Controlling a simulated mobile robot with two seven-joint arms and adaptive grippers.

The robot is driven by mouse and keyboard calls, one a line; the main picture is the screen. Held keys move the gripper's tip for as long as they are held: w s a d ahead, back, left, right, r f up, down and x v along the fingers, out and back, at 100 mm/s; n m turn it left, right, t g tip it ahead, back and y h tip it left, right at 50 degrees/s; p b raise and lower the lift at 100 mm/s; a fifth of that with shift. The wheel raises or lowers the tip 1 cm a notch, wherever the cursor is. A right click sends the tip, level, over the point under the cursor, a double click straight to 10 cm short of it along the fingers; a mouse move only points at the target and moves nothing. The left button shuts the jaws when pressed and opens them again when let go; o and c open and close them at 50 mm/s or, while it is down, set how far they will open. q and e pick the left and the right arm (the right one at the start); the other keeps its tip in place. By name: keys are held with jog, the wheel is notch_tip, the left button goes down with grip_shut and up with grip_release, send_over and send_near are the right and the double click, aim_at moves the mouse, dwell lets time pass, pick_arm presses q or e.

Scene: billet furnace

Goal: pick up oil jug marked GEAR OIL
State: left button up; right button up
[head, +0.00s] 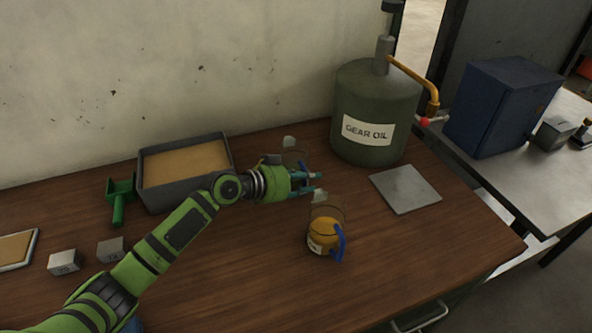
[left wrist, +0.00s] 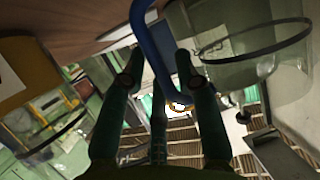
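A small jug (head: 322,236) with an orange lower body, a blue handle and a white label stands on the wooden table. The label is too small to read. My left gripper (head: 318,183) is above and behind the jug in the head view, its fingers apart and empty. In the left wrist view, a blue handle (left wrist: 147,40) shows beyond and between the spread fingers (left wrist: 160,72). I cannot tell whether they touch it. A clear vessel (head: 294,153) is partly hidden behind the gripper. The words GEAR OIL show on a large green drum (head: 350,101). My right gripper is out of view.
A grey flat plate (head: 405,188) lies right of the jug. A grey tray of sand-coloured material (head: 183,201), a green scoop (head: 118,203) and small metal blocks (head: 65,262) are at left. A blue cabinet (head: 498,105) is at right. The front of the wooden table (head: 240,290) is clear.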

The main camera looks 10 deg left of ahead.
pick_arm(q)
grip_shut()
jog(key=shift+r, duration=0.1)
jog(key=shift+r, duration=0.1)
